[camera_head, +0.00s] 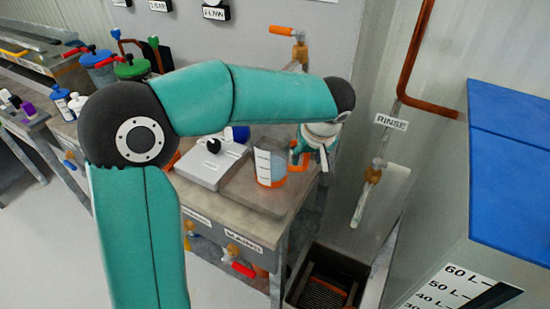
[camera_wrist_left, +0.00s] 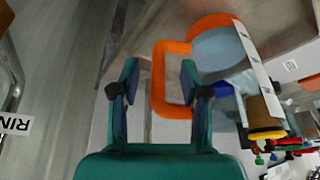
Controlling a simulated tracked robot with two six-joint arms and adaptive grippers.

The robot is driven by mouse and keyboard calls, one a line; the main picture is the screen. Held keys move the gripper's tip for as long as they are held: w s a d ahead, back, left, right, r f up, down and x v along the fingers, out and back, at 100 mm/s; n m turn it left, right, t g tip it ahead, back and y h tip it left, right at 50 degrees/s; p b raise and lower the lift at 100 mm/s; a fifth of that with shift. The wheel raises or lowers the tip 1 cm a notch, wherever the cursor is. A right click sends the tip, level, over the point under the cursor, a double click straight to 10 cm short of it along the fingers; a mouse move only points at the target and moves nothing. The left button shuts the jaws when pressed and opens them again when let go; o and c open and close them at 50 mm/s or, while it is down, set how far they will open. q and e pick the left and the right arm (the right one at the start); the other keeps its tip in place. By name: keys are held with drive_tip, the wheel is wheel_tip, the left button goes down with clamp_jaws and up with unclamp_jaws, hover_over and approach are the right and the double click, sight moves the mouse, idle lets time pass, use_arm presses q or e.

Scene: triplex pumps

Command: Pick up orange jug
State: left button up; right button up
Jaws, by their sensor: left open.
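The orange jug (camera_head: 268,167) stands on the metal bench. It has an orange rim and base, a pale body and a white scale strip. It also shows in the left wrist view (camera_wrist_left: 226,48), with its orange loop handle to the left. My left gripper (camera_wrist_left: 158,80) is open, and the handle lies in view between its two fingers. I cannot tell whether the fingers touch it. In the head view my left gripper (camera_head: 323,146) is at the jug's right side, partly hidden by its own wrist. My right gripper is in neither view.
A grey scale-like box (camera_head: 211,162) sits left of the jug. A pipe with a valve rises behind the bench. The RINSE nozzle (camera_head: 363,200) hangs to the right above an open drain (camera_head: 325,278). A blue-topped tank (camera_head: 515,115) stands far right.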

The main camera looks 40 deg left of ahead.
sight(307, 160)
use_arm(q)
drive_tip(key=shift+x, duration=1.5)
clamp_jaws()
